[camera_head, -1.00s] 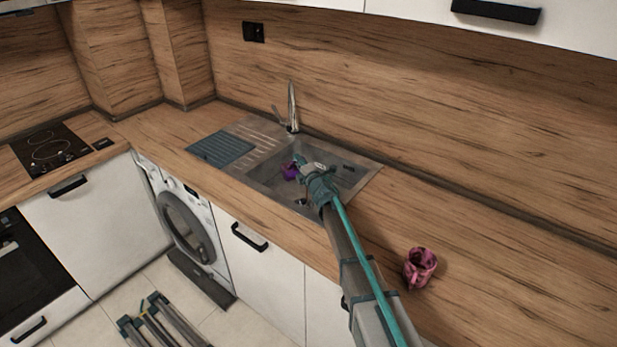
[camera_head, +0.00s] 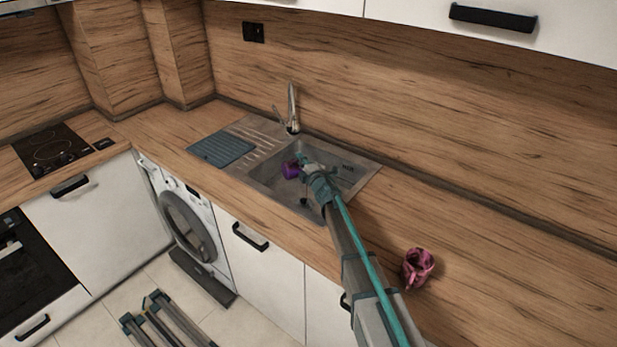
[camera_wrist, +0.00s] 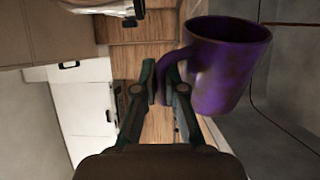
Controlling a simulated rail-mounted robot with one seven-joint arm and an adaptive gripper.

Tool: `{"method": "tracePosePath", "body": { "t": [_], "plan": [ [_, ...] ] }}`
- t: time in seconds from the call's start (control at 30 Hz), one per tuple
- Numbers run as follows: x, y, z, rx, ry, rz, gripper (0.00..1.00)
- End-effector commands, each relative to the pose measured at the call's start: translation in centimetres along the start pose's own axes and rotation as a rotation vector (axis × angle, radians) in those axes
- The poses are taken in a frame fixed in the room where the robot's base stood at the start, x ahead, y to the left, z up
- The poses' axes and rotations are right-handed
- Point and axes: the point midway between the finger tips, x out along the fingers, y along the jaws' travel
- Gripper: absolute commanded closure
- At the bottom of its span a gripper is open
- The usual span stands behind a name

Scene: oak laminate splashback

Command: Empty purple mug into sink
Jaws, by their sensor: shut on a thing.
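The purple mug (camera_head: 291,169) is over the sink basin (camera_head: 268,180) in the head view. In the wrist view the mug (camera_wrist: 226,66) appears large, with its handle toward my gripper (camera_wrist: 160,84). My gripper is shut on the mug's handle; it also shows in the head view (camera_head: 303,164). The wrist view is turned sideways, so I cannot tell the mug's exact tilt.
A chrome faucet (camera_head: 292,108) stands behind the basin. A dark mat (camera_head: 221,149) lies on the drainer at left. The cooktop (camera_head: 50,149) is far left.

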Motion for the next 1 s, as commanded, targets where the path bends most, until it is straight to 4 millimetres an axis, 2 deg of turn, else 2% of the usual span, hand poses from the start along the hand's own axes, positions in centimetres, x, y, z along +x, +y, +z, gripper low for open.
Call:
{"method": "tracePosePath", "body": {
  "t": [0.67, 0.9, 1.0],
  "plan": [
    [-0.1, 0.4, 0.8, 0.074, 0.000, 0.009, 1.00],
    [-0.2, -1.8, -1.6, -0.109, 0.001, 0.001, 1.00],
    [-0.1, -1.5, -2.2, -0.175, 0.001, -0.004, 1.00]
  ]
}}
